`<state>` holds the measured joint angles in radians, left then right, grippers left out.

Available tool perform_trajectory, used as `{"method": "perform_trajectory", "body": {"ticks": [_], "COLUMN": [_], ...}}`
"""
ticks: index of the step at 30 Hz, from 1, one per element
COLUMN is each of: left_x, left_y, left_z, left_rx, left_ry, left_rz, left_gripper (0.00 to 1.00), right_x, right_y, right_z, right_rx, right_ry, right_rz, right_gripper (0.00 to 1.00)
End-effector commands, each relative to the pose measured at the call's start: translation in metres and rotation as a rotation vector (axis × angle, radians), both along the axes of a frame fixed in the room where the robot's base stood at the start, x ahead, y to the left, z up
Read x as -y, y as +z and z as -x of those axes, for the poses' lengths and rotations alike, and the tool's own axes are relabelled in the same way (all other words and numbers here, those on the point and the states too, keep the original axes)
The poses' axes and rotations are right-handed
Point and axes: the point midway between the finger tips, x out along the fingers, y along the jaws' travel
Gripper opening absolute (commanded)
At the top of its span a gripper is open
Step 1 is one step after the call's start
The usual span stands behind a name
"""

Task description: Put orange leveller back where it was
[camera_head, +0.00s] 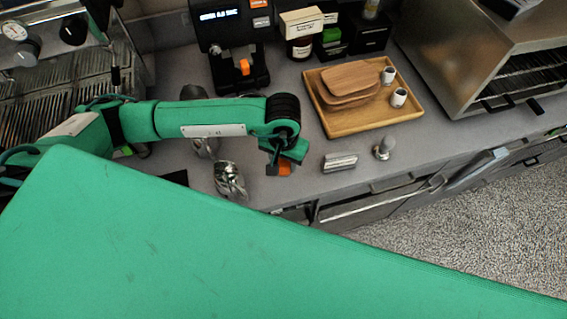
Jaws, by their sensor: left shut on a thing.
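The orange leveller (285,169) shows as a small orange patch under my left gripper (279,165). My left gripper points down near the front edge of the grey counter (290,192) and is shut on the leveller. The gripper hides most of the leveller, and I cannot tell whether it touches the counter. A metal block (340,162) and a metal tamper (383,149) stand on the counter to the right of the gripper. My right gripper is not in view.
Shiny metal pitchers (229,180) stand close to the left of the gripper. A wooden tray (375,119) with boards and small cups lies behind to the right. A black grinder (240,72) is at the back; a toaster (470,70) is at the right. A drawer (375,208) below the counter appears open.

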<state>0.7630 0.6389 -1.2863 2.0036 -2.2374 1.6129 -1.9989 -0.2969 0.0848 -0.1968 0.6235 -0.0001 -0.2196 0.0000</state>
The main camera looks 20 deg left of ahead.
Motion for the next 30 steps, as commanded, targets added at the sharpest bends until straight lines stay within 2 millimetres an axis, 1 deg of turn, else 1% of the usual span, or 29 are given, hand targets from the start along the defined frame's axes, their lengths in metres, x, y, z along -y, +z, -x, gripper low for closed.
{"method": "perform_trajectory", "body": {"ticks": [1, 6, 9, 13, 16, 22, 26, 27, 30], "left_x": [0.001, 0.0, 0.001, 0.001, 0.001, 0.001, 0.001, 0.001, 0.0], "left_y": [-0.004, -0.018, -0.032, -0.047, -0.051, -0.052, -0.055, -0.054, -0.054], "left_z": [0.0, 0.0, 0.0, 0.0, -0.001, -0.001, -0.001, 0.0, 0.0], "left_rx": [-0.002, -0.001, -0.003, -0.001, 0.002, 0.002, 0.002, 0.001, 0.001], "left_ry": [0.002, 0.001, 0.002, 0.001, 0.0, 0.0, -0.001, 0.0, 0.0], "left_rz": [0.002, 0.001, 0.001, 0.002, 0.001, 0.001, 0.002, 0.001, 0.001], "left_gripper": [0.12, 0.12, 0.12, 0.12, 0.12, 0.12, 0.12, 0.46, 0.64], "right_x": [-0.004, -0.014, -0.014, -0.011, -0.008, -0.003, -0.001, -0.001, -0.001], "right_y": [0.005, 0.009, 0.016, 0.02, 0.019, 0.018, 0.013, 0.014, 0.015], "right_z": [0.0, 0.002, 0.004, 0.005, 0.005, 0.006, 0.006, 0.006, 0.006], "right_rx": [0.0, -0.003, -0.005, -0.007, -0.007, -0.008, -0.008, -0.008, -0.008], "right_ry": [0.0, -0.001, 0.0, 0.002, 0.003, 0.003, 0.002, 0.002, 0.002], "right_rz": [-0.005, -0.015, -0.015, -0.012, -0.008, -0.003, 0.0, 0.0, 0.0], "right_gripper": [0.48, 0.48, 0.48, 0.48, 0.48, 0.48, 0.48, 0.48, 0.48]}}
